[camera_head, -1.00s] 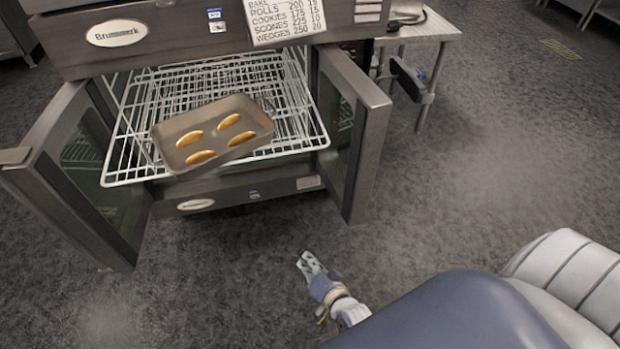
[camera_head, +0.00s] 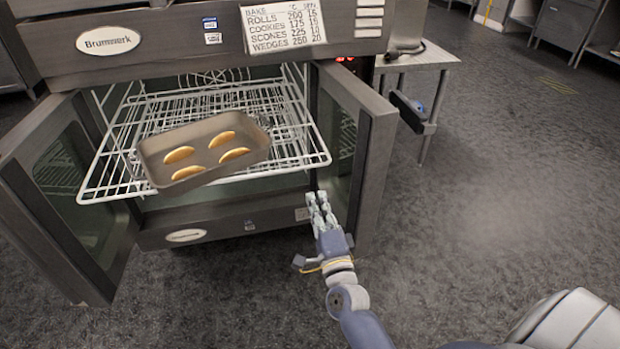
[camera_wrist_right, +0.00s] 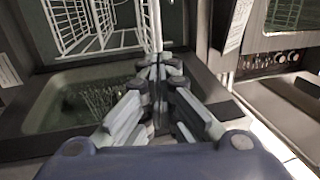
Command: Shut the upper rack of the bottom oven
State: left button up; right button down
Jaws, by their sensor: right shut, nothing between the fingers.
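The bottom oven (camera_head: 220,222) stands with both its left door (camera_head: 62,190) and right door (camera_head: 372,170) swung open. Its upper rack (camera_head: 108,184), a white wire shelf, is pulled out past the oven's front. A brown baking tray (camera_head: 150,160) with several golden rolls rests on it. My right gripper (camera_head: 318,200) is shut and empty, in front of the oven near the rack's front right corner and beside the right door. In the right wrist view the closed fingers (camera_wrist_right: 160,68) point toward white rack wires (camera_wrist_right: 98,45); contact cannot be told. My left gripper is out of view.
A lower wire rack shows further inside the oven. A control panel with a baking chart (camera_head: 268,25) is above the opening. A small metal table (camera_head: 425,58) stands to the right. The dark floor (camera_head: 490,200) at right is clear.

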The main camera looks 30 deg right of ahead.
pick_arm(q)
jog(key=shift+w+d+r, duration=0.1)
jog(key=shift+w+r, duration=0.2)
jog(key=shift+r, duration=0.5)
pick_arm(e)
jog(key=x, duration=0.8)
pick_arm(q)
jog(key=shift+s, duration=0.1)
